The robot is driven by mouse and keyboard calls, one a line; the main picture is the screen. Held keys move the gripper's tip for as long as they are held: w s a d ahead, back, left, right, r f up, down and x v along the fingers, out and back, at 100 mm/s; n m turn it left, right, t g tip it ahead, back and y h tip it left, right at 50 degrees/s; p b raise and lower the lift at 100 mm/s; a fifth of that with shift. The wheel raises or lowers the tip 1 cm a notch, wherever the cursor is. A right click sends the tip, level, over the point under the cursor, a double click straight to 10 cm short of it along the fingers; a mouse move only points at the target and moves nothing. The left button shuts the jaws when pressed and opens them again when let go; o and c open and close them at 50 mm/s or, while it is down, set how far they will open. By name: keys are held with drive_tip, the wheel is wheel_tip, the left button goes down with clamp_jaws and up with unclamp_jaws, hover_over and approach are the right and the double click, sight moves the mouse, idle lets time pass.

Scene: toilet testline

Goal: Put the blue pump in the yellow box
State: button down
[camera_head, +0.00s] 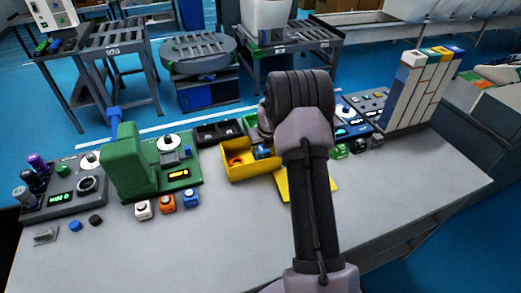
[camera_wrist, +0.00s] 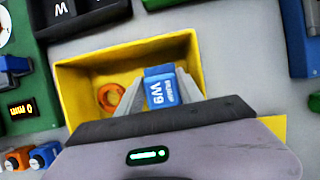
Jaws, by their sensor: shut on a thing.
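The yellow box (camera_head: 250,175) stands open on the grey table, left of my arm in the head view. It also shows in the wrist view (camera_wrist: 72,100), with an orange ring-shaped part (camera_wrist: 110,97) inside. The blue pump (camera_wrist: 165,88), a small blue block with white lettering, is between the fingers of my gripper (camera_wrist: 160,90), which is shut on it. In the wrist view the pump overlaps the box opening, right of the orange part. Its height above the box floor is unclear. In the head view my arm hides most of the gripper, and the pump (camera_head: 262,152) shows small at the box.
A green machine (camera_head: 125,165) stands left of the box, with small white, orange and blue parts before it. Black bins (camera_head: 217,132) are behind the box. A yellow flat piece (camera_head: 328,184) lies partly behind my arm. A tall rack (camera_head: 415,92) stands right. The front tabletop is clear.

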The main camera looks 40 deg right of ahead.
drive_tip(key=shift+r, duration=0.1)
drive_tip(key=c, duration=1)
unclamp_jaws()
drive_tip(key=shift+c, duration=0.2)
